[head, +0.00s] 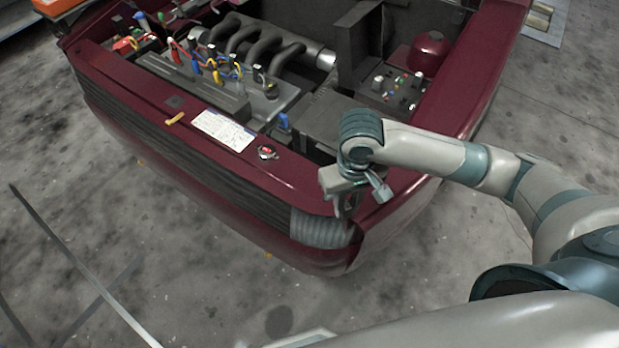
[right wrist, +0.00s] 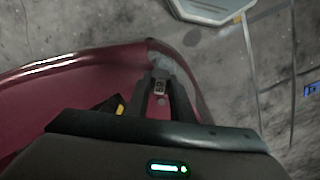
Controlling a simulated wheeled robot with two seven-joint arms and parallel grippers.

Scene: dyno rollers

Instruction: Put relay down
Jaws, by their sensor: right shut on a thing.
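My right gripper (head: 345,207) is over the front right corner of the maroon car front (head: 300,185). It is shut on a small dark block with a pale marking, taken as the relay (right wrist: 160,87), which shows between the fingertips in the right wrist view. In the head view the relay is mostly hidden by the gripper. Whether it touches the maroon surface, I cannot tell. My left gripper is not in view.
The open engine bay holds a fuse and relay area (head: 400,90), a dark red dome (head: 429,52), metal pipes (head: 265,45) and several coloured wires. A white label (head: 222,130) and a small red cap (head: 267,152) are on the front panel.

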